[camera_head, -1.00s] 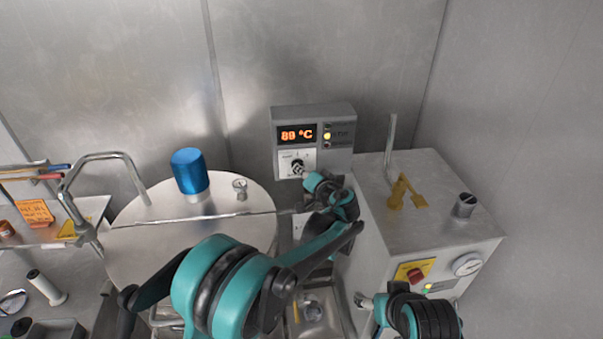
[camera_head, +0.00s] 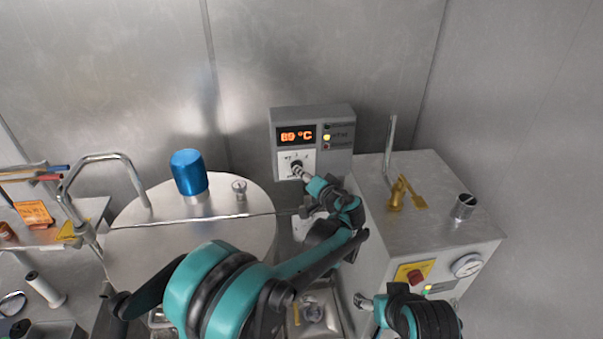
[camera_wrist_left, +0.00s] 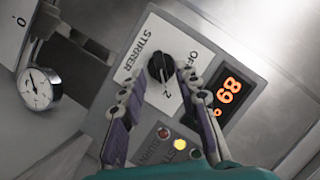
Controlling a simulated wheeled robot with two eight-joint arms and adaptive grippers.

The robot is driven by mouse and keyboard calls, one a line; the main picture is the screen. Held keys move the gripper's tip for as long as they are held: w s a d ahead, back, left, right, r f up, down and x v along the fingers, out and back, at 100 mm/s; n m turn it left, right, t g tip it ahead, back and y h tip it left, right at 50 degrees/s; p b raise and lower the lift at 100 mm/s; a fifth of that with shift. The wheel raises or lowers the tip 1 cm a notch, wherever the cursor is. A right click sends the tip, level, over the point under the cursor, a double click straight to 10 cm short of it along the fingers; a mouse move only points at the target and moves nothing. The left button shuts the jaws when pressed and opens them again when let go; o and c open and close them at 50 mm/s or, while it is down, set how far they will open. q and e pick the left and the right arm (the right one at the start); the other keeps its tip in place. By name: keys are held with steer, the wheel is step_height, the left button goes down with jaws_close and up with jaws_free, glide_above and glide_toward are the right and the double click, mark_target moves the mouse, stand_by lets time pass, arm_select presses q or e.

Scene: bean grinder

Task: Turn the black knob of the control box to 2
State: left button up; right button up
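The black knob (camera_wrist_left: 159,67) sits on a white dial plate marked STIRRER, OFF and 2 on the grey control box (camera_head: 340,114). The knob also shows partly in the head view (camera_head: 296,165). My left gripper (camera_wrist_left: 162,76) is at the knob, with one finger on each side of it. A narrow gap shows between the fingers and the knob, so I see no firm grip. Which mark the knob points to is hard to tell. My right gripper (camera_head: 363,301) is low beside the white machine box; its fingers are too small to read.
The control box display (camera_head: 296,135) reads 89 °C, with a yellow lamp lit beside it. A round steel vessel (camera_head: 140,244) with a blue cylinder (camera_head: 189,171) stands left. The white machine box (camera_head: 449,219) with a brass valve (camera_head: 398,193) and gauge (camera_head: 466,265) stands right.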

arm_select(q)
steer(key=v, duration=0.9)
steer(key=shift+s+r, duration=0.2)
steer(key=shift+s, duration=0.1)
steer(key=shift+d, duration=0.1)
steer(key=s+a+f+n+g+h+b, duration=0.1)
steer(key=s+a+f+g+b, duration=0.25)
steer(key=a, duration=0.55)
steer(key=s+a+f+n+g+b, duration=0.1)
steer(key=s+a+f+b, duration=0.25)
steer(key=s+a, duration=0.4)
steer(key=s+a+f+n+g+h+b, duration=0.1)
steer(key=s+a+f+h+b, duration=0.1)
steer(key=s+f, duration=0.4)
steer(key=s+a+f+n+g+h+b, duration=0.1)
steer(key=s+a+f+h+b, duration=0.2)
steer(key=s+f, duration=0.4)
steer(key=s+a+b, duration=0.1)
steer(key=s+a, duration=0.1)
steer(key=s, duration=0.2)
steer(key=shift+f+n, duration=0.3)
steer(key=shift+n, duration=0.1)
steer(key=shift+s+a, duration=0.1)
steer(key=shift+a, duration=0.05)
